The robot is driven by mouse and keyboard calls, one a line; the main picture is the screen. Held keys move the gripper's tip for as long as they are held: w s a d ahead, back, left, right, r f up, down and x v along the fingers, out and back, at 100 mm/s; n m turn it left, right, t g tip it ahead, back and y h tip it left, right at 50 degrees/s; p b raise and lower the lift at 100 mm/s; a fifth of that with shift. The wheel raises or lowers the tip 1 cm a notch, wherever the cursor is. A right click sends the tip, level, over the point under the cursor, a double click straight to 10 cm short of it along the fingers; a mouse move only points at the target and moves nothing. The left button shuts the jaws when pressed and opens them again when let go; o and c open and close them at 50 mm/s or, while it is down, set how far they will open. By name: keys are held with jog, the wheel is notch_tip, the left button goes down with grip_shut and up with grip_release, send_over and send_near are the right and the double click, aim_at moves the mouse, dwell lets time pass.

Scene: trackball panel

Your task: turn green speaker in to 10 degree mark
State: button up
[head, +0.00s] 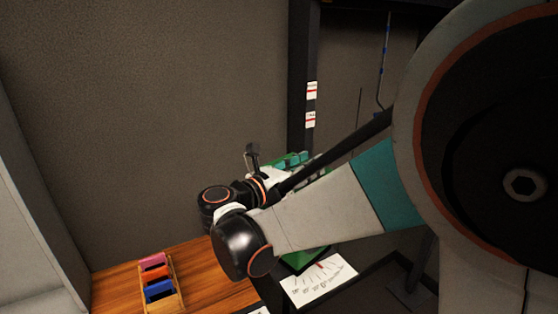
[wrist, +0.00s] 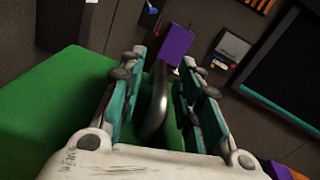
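The green speaker (head: 303,259) is mostly hidden behind my arm in the head view; a low part of it shows above the white scale card (head: 318,284). The card has fanned marks and one red mark; its numbers are too small to read surely. In the wrist view, the speaker's green surface (wrist: 45,115) fills the left side. My gripper (wrist: 164,60) is open, its teal-padded fingers standing on either side of a curved grey metal handle (wrist: 158,105). A gap shows between the handle and the right finger. How the handle joins the speaker is hidden.
A wooden table (head: 212,272) at lower left bears a small wooden rack (head: 176,289) with pink, orange and blue items. A dark post (head: 301,60) with white-red labels rises behind my arm. A purple object (wrist: 176,45) shows beyond my fingertips.

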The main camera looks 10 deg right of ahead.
grip_shut()
jog(key=shift+a+m+g+h, duration=0.1)
jog(key=shift+m+g+h, duration=0.25)
jog(key=shift+g, duration=0.25)
grip_release()
jog(key=shift+f, duration=0.1)
jog(key=shift+s, duration=0.15)
